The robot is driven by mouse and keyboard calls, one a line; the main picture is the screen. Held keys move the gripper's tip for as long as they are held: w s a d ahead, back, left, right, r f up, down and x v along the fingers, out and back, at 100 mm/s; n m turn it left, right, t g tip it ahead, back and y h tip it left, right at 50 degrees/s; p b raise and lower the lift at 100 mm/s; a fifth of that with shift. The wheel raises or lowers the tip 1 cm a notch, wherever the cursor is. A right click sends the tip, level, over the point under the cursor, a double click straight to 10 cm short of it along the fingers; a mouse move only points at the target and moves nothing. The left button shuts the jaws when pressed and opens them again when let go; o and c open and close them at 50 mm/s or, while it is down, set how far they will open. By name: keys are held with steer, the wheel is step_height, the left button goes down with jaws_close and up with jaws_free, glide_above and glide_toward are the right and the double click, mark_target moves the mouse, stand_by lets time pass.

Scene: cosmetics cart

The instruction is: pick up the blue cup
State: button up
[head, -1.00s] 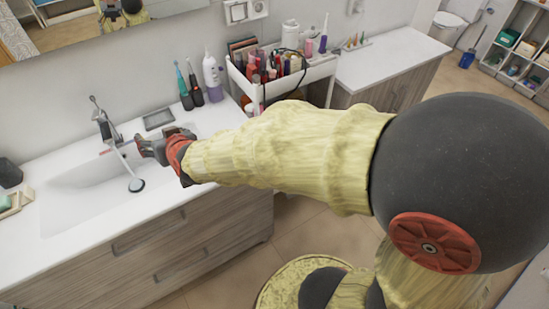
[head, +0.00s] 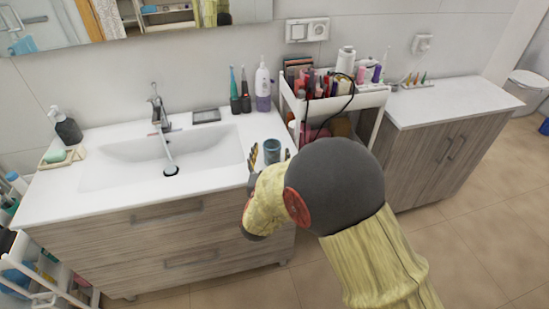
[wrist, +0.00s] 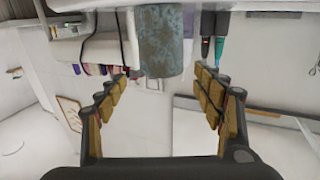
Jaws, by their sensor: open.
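The blue cup (head: 272,149) stands upright on the right end of the white sink counter, near its front edge. In the wrist view, which is upside down, the mottled blue-grey cup (wrist: 162,40) appears at the top centre, ahead of the fingertips. My gripper (head: 256,160) is at the counter's front edge, just left of the cup in the head view. In the wrist view my gripper (wrist: 161,80) has its two fingers spread wide with nothing between them. My arm hides the cup's lower right side in the head view.
Two electric toothbrushes (head: 240,95) and a white-purple bottle (head: 263,88) stand behind the cup. A white cart (head: 345,100) full of cosmetics is to the right. The sink basin (head: 115,165) with its faucet (head: 157,108) lies left. The counter around the cup is mostly clear.

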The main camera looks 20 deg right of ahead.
mark_target(272, 144)
steer(key=x, duration=0.1)
steer(key=b+x, duration=0.1)
steer(key=x, duration=0.1)
steer(key=b+x, duration=0.1)
steer(key=shift+w+f, duration=0.2)
steer(key=shift+f, duration=0.15)
steer(key=shift+w+r, duration=0.1)
steer(key=shift+w, duration=0.2)
steer(key=shift+c, duration=0.4)
steer(key=c, duration=1.3)
steer(key=shift+r, duration=0.15)
